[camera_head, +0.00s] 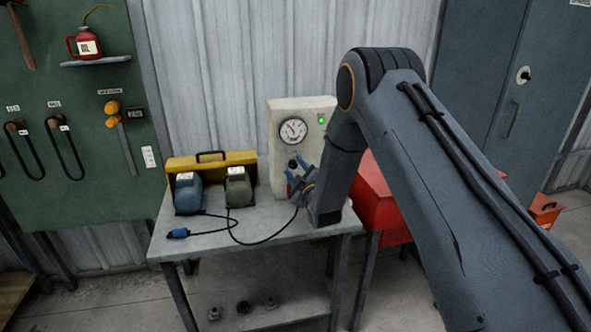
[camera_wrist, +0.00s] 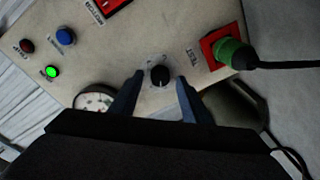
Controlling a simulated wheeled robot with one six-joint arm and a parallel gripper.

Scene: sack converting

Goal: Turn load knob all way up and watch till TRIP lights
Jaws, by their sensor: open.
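The pale test box (camera_head: 278,112) stands on the grey bench against the wall, with a round dial gauge (camera_head: 293,131) and a lit green lamp (camera_head: 321,119). In the wrist view, a black load knob (camera_wrist: 160,75) with a light pointer mark lies between and just beyond the fingertips of my open gripper (camera_wrist: 158,88). Gaps show on both sides of the knob. The green lamp (camera_wrist: 51,72) glows. A dark red lamp (camera_wrist: 27,46) is unlit, its label too blurred to read surely. My gripper (camera_head: 295,172) is at the box front in the head view.
A green plug (camera_wrist: 233,53) with a black cable sits in a red socket beside the knob. A blue button (camera_wrist: 66,36) is near the lamps. Blue (camera_head: 188,194) and grey-green (camera_head: 238,188) motors stand left on the bench (camera_head: 215,245). A red cabinet (camera_head: 375,205) is right.

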